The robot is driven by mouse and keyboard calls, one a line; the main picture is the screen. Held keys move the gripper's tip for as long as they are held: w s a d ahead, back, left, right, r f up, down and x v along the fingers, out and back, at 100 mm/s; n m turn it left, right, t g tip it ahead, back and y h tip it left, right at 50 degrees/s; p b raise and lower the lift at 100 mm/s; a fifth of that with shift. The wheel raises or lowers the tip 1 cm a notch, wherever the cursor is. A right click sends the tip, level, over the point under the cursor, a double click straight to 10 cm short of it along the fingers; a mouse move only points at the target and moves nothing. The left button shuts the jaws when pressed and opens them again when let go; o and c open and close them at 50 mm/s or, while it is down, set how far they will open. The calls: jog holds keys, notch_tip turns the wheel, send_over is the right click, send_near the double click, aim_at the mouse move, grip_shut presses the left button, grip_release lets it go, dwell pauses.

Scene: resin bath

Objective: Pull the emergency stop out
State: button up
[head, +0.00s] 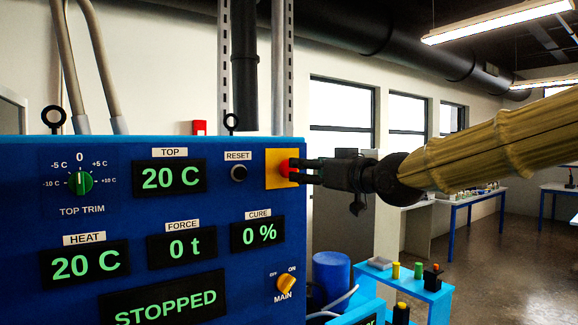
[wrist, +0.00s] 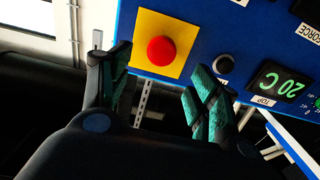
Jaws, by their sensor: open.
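The emergency stop is a red mushroom button (head: 285,167) on a yellow square plate (head: 273,181) at the upper right of the blue panel. The red button also shows in the wrist view (wrist: 161,50), between and just beyond the fingertips. My gripper (head: 292,171) reaches in from the right, with its fingertips at the button in the head view. In the wrist view my gripper (wrist: 160,75) is open, with one green-padded finger on each side and nothing held. I cannot tell whether a finger touches the button. The fingers hide part of the button in the head view.
The black reset button (head: 239,173) sits left of the yellow plate. The panel (head: 215,215) also has a trim knob (head: 80,183), several displays, one reading STOPPED, and a yellow main switch (head: 287,284). A blue drum (head: 331,275) and a small blue table (head: 410,280) stand below my arm.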

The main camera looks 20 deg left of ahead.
aim_at(285, 169)
jog(key=p+x, duration=0.3)
jog(key=x, duration=0.5)
jog(key=shift+w+a, duration=0.25)
jog(key=shift+a, duration=0.1)
